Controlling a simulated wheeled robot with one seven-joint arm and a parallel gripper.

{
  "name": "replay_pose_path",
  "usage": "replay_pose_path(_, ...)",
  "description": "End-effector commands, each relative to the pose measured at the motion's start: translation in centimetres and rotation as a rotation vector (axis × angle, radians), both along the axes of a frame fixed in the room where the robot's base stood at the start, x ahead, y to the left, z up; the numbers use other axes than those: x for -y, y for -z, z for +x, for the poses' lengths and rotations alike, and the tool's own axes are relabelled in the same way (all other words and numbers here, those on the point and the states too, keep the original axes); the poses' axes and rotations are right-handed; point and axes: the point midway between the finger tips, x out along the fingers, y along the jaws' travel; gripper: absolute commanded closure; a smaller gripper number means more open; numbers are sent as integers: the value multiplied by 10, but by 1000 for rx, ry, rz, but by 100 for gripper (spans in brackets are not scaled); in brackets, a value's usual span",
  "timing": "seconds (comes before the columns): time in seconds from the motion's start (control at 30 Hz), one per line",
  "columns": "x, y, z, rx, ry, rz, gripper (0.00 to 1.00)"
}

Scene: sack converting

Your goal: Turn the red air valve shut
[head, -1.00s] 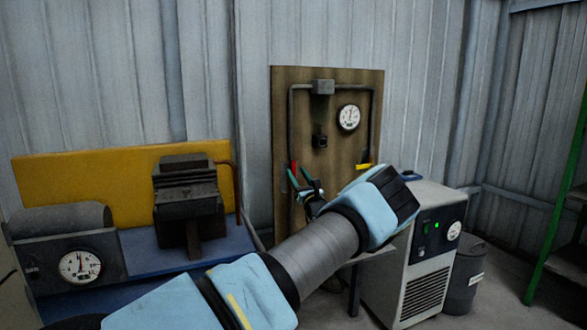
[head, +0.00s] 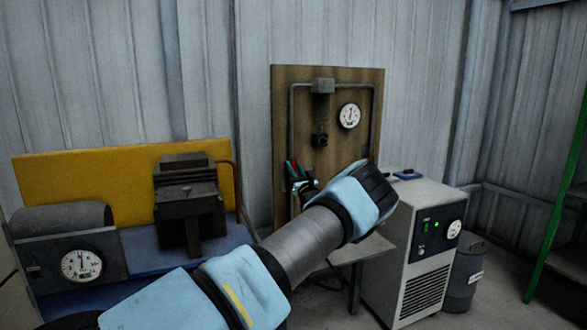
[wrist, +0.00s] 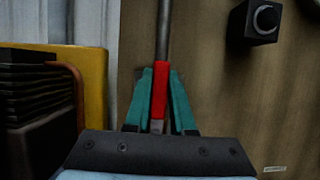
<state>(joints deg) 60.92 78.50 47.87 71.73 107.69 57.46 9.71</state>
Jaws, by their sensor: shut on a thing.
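The red air valve handle (wrist: 160,85) stands upright, in line with the grey vertical pipe (wrist: 163,32) above it in the wrist view. The teal fingers of my gripper (wrist: 160,100) are on either side of the handle and shut on it. In the head view my gripper (head: 297,172) is at the left pipe of the brown wooden board (head: 335,85). There the fingers and wrist hide most of the red handle.
A round gauge (head: 349,115) and a small dark fitting (head: 320,141) are on the board. A bench with a dark machine (head: 190,200) and a yellow panel (head: 80,190) stands left. A pale cabinet (head: 425,230) with a green light stands right, beside a grey bin (head: 462,270).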

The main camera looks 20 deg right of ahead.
Motion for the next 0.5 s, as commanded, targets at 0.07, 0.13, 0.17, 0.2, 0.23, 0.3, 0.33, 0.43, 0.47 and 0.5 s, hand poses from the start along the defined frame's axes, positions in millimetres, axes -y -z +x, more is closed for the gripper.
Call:
replay_pose_path(0.07, 0, 0, 0, 0, 0, 0, 96)
replay_pose_path(0.13, 0, 0, 0, 0, 0, 0, 100)
replay_pose_path(0.17, 0, 0, 0, 0, 0, 0, 100)
replay_pose_path(0.2, 0, 0, 0, 0, 0, 0, 100)
replay_pose_path(0.23, 0, 0, 0, 0, 0, 0, 100)
replay_pose_path(0.3, 0, 0, 0, 0, 0, 0, 100)
replay_pose_path(0.33, 0, 0, 0, 0, 0, 0, 100)
replay_pose_path(0.43, 0, 0, 0, 0, 0, 0, 100)
replay_pose_path(0.47, 0, 0, 0, 0, 0, 0, 100)
replay_pose_path(0.5, 0, 0, 0, 0, 0, 0, 100)
